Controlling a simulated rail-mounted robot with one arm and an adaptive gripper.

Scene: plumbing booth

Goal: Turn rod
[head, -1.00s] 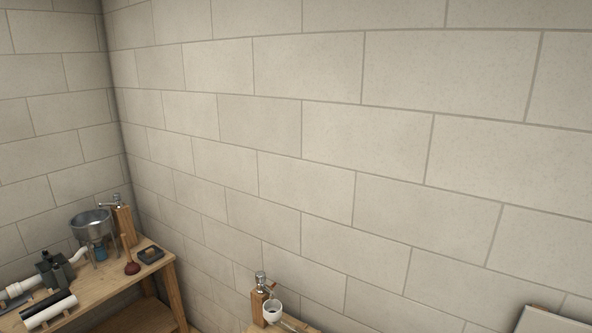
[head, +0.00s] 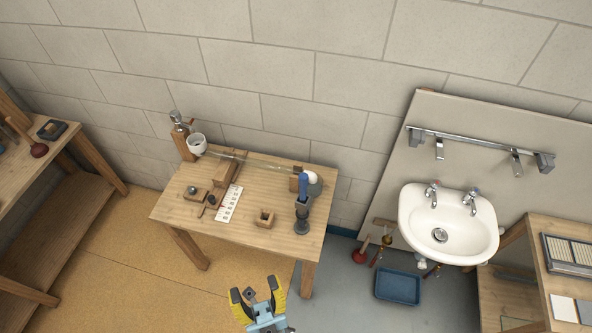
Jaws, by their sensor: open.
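A long thin clear rod (head: 255,162) lies along the back of the wooden table in the head view. My gripper (head: 257,298) has yellow-edged fingers. It is open and empty at the bottom of the view, apart from the rod and in front of the table.
A sink (head: 440,225) is at right, with a blue tray (head: 398,287) below. Another wooden bench (head: 95,170) is at left.

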